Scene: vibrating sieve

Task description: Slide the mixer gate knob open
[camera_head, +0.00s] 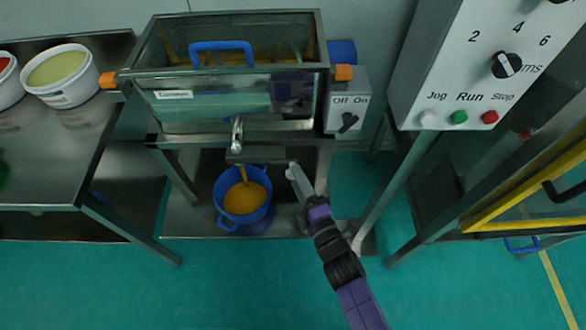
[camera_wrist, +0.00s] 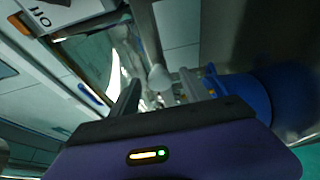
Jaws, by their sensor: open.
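The mixer is a metal tank (camera_head: 225,100) with a spout (camera_head: 237,135) at its lower front. The pale rounded gate knob (camera_head: 291,166) is at the right end of the gate bar below the tank. It also shows in the wrist view (camera_wrist: 158,77), between my two fingers as seen from there. My gripper (camera_head: 299,181) is open and comes up to the knob from the lower right. I cannot tell whether a finger touches the knob. Orange material (camera_head: 243,173) hangs as a stream below the spout, above a blue bucket (camera_head: 230,221).
The bucket stands on a low metal shelf (camera_head: 185,222) and holds orange material. An off/on switch box (camera_head: 346,103) is right of the tank. A control box (camera_head: 470,70) stands farther right. A table (camera_head: 50,165) with white tubs (camera_head: 65,80) is at left. Green floor is clear in front.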

